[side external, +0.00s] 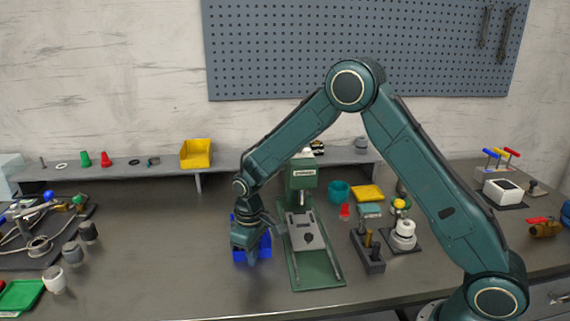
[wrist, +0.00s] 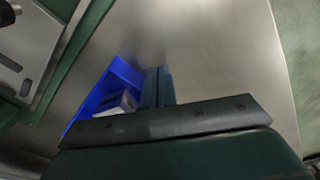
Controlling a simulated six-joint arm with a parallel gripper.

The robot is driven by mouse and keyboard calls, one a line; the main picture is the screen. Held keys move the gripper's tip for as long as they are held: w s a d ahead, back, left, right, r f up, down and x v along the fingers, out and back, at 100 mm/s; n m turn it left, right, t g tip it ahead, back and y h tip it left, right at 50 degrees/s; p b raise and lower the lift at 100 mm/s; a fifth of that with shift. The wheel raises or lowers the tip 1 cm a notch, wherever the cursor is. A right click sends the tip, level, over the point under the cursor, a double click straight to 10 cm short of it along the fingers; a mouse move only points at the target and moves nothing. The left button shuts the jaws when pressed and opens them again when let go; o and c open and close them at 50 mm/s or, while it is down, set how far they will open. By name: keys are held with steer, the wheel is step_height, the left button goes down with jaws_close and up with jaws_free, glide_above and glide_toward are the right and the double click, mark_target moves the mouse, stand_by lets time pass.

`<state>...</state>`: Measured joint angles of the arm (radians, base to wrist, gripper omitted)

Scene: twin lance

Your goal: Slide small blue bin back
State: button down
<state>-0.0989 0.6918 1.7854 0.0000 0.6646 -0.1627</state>
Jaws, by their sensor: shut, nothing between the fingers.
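The small blue bin (side external: 265,246) stands on the workbench, just left of the green press. My gripper (side external: 249,254) is shut and points down in front of the bin, hiding much of it. In the wrist view the bin (wrist: 117,85) shows beside my closed fingers (wrist: 158,84), with something pale inside it. The fingers look close to one bin wall, but I cannot tell whether they touch it.
The green press (side external: 318,270) stands close to the bin's right. A shelf with a yellow bin (side external: 196,153) runs along the back. Grey cups (side external: 73,253) and a dark tray lie at left. The bench between them and the bin is clear.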

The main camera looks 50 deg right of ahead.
mark_target(265, 243)
steer(key=shift+f, duration=0.75)
stand_by(0.9)
steer(key=shift+r, duration=0.25)
stand_by(0.4)
steer(key=shift+w+d, duration=0.15)
steer(key=shift+w+d, duration=0.5)
steer(key=shift+w, duration=0.1)
steer(key=shift+w+d, duration=0.15)
stand_by(0.6)
steer(key=shift+w+d, duration=0.55)
steer(key=shift+w+d, duration=0.2)
steer(key=shift+w, duration=0.05)
stand_by(0.3)
steer(key=shift+w+d, duration=0.5)
steer(key=shift+w, duration=0.05)
steer(key=shift+w+d, duration=0.1)
stand_by(0.4)
